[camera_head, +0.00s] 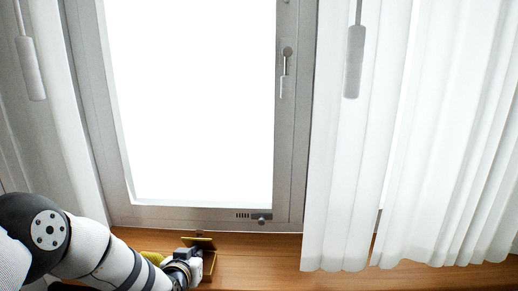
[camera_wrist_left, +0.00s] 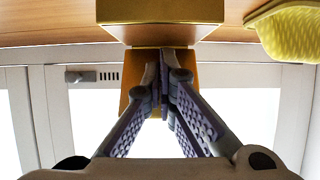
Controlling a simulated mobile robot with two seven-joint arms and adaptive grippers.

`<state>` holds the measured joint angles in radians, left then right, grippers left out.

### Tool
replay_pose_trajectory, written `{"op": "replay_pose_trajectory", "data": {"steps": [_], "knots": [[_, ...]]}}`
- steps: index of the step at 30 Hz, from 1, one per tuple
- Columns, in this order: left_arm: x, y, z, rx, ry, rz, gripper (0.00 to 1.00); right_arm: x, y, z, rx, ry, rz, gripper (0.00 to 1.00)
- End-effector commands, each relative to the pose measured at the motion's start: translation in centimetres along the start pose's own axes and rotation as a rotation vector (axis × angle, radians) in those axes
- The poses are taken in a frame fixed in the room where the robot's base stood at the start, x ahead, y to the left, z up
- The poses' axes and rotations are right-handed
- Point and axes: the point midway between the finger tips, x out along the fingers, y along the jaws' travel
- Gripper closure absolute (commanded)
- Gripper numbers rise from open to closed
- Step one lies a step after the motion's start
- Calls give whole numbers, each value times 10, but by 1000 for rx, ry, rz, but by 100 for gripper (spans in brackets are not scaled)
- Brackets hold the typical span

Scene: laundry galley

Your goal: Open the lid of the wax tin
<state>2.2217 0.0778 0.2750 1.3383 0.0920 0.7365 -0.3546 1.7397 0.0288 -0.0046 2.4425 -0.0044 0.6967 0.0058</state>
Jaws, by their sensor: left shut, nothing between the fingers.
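The wax tin (camera_wrist_left: 160,10) is a gold box at the top of the left wrist view, which is upside down. Its lid (camera_wrist_left: 133,85) appears as an orange-brown panel standing up from the tin's far side, partly behind my fingers. In the head view the tin (camera_head: 209,266) shows on the wooden sill, with the yellowish edge of the raised lid (camera_head: 200,241) at its back; my left arm hides part of it. My left gripper (camera_wrist_left: 163,68) is shut and empty, its fingertips in front of the lid panel; I cannot tell if they touch. My right gripper is not in view.
A yellow woven basket (camera_wrist_left: 285,32) stands beside the tin; it also shows behind my arm in the head view (camera_head: 153,257). The window frame (camera_head: 205,218) rises behind the sill. White curtains (camera_head: 340,200) hang at right. The sill (camera_head: 250,262) right of the tin is clear.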

Motion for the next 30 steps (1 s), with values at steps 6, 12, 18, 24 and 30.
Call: {"op": "replay_pose_trajectory", "data": {"steps": [6,12,18,24,30], "knots": [[7,0,-2,0,0,0,100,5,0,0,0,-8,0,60],[12,0,-5,-1,0,-1,100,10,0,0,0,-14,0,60],[17,0,-8,-1,0,0,100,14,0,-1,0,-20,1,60],[23,0,-10,0,1,0,100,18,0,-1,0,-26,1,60],[10,0,-16,1,1,-1,100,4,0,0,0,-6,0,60]]}}
